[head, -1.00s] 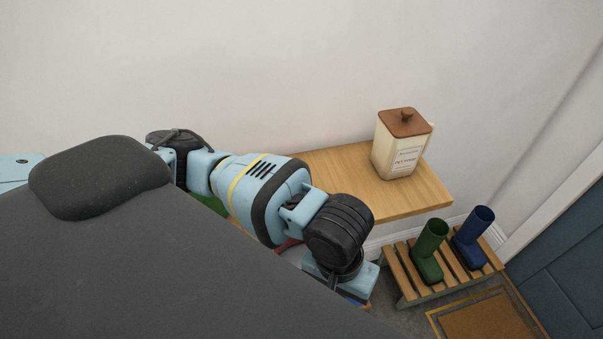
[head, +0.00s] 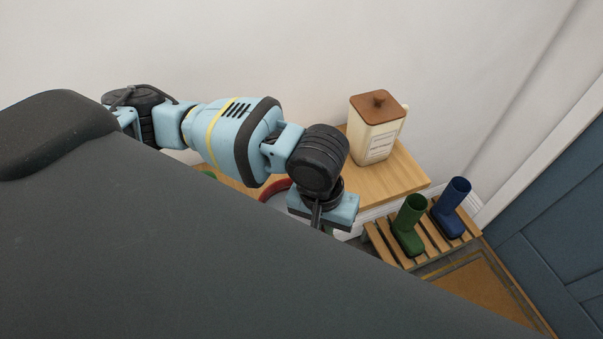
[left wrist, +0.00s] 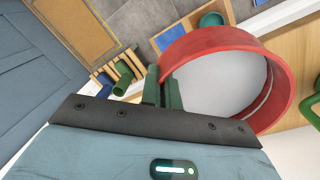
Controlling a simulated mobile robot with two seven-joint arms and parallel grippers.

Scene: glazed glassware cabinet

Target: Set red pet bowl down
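The red pet bowl (left wrist: 283,75) shows large in the left wrist view, with a pale inside. In the head view only a bit of its red rim (head: 273,189) shows behind my left arm. My left gripper (left wrist: 162,88) has its two dark green fingers close together on the bowl's wall, one on each side. In the head view the left gripper's body (head: 322,208) is over the front of the wooden bench (head: 405,178), and its fingertips are hidden. I cannot tell whether the bowl touches anything below. My right gripper is not in view.
A cream pet food canister (head: 375,130) with a brown lid stands on the bench by the wall. A slatted rack with a green boot (head: 409,225) and a blue boot (head: 452,207) stands to the right. A doormat (head: 485,292) lies before the blue door (head: 560,240).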

